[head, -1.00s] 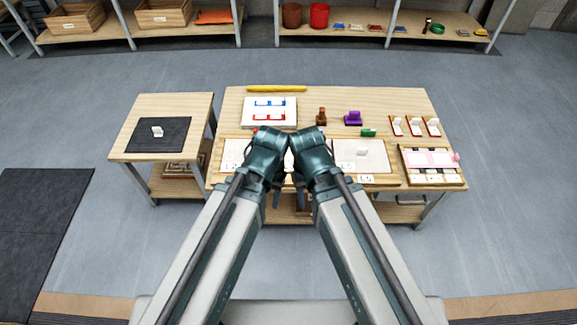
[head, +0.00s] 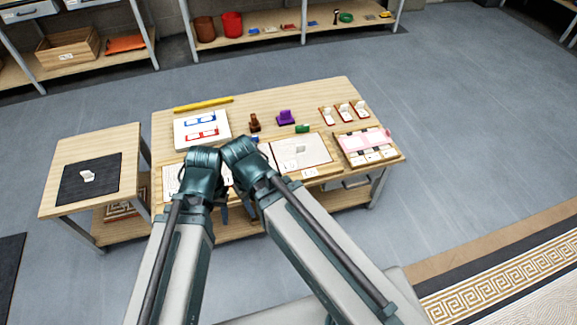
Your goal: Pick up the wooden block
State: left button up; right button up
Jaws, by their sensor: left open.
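A small brown wooden piece with a knob-like top (head: 254,123) stands upright on the work table, behind my two arms. It looks like the wooden block, but its details are too small to be sure. Both my arms reach forward over the table's front edge with their wrists close together. My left gripper (head: 224,214) hangs low between the arms near the front edge, open and well apart from the brown piece. My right gripper (head: 249,207) is mostly hidden by its arm; its jaws cannot be made out.
A purple piece (head: 286,118) and a green piece (head: 302,129) lie right of the brown one. A white panel (head: 180,140), a framed board (head: 318,150) and a pink-topped tray (head: 366,152) share the table. A side table (head: 60,205) stands left; shelves line the back.

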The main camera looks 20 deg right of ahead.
aim_at(254, 125)
jog(key=k+l, duration=0.45)
jog(key=i+l+u, duration=0.2)
jog(key=i+u, duration=0.15)
jog(key=i+l+u, duration=0.35)
jog(key=i, duration=0.2)
jog(key=i+l+u, duration=0.35)
jog(key=l, duration=0.1)
